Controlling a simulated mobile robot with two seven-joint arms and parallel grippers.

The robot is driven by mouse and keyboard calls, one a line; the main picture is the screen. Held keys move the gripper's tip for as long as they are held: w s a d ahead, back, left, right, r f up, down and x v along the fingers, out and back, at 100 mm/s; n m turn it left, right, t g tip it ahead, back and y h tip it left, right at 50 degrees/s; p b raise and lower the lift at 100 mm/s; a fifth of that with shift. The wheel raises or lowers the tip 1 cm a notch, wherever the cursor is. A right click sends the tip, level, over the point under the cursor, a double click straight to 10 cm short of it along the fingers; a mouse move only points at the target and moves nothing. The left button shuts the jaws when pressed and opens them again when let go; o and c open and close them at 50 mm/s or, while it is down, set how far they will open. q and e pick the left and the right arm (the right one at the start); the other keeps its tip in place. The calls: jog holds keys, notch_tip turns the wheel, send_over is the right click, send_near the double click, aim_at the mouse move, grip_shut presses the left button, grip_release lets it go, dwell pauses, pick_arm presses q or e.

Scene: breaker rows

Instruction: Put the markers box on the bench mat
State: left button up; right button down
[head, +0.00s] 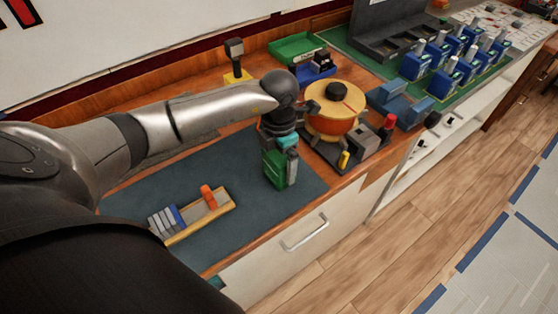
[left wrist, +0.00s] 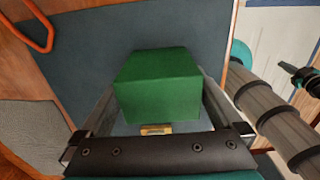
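A green box (head: 274,168) is held between the fingers of my left gripper (head: 279,160), over the right part of the dark blue-grey bench mat (head: 260,205). In the left wrist view the green box (left wrist: 158,85) fills the space between the two fingers, with a small yellowish patch at its near edge. I read no writing on it, so I cannot confirm it is the markers box. Whether its underside touches the mat is unclear.
A wooden tray (head: 225,208) with blue-grey blocks and an orange piece stands on the mat's front left. A green tray (head: 297,47) is behind. The mat between wooden tray and green box is clear.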

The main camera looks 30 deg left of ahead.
pick_arm(q)
jog(key=shift+r, duration=0.1)
notch_tip(320, 180, up, 12)
jog(key=shift+r+p, duration=0.1)
jog(key=shift+p, duration=0.2)
dwell(0.3)
